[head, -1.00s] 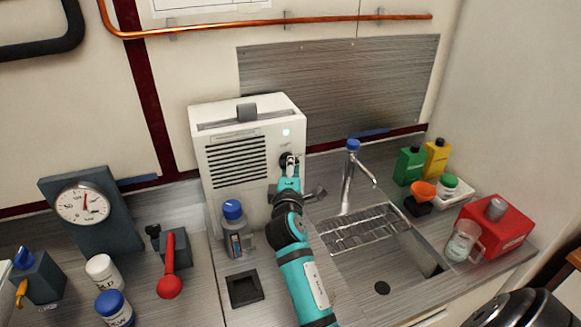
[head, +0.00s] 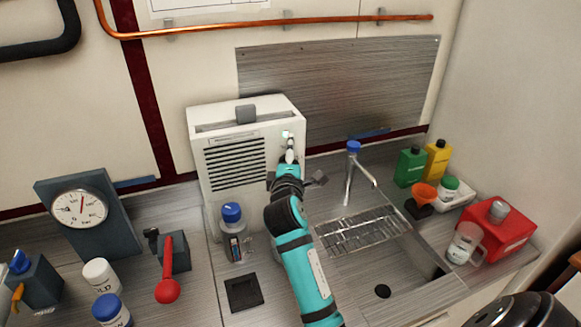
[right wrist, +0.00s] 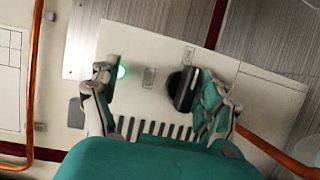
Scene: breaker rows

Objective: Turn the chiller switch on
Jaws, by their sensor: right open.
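The chiller is a white box (head: 236,184) with dark vent slots, standing against the back wall in the head view. Its front also shows in the right wrist view (right wrist: 150,48), with a lit green lamp (right wrist: 121,72) and a dark rotary switch (right wrist: 180,86). My right gripper (head: 289,152) is in front of the chiller's upper right front, hiding the switch in the head view. In the right wrist view my right gripper (right wrist: 156,92) is open, its fingers spread. The switch appears between them, close to the right-hand finger; contact cannot be told. My left gripper is not in view.
A blue-capped bottle (head: 234,240) stands before the chiller. Right of it are a tap (head: 349,185), a sink with a wire rack (head: 362,228) and a red container (head: 497,236). A gauge (head: 79,208) and a red lever (head: 168,270) are at left. A copper pipe (head: 240,26) runs above.

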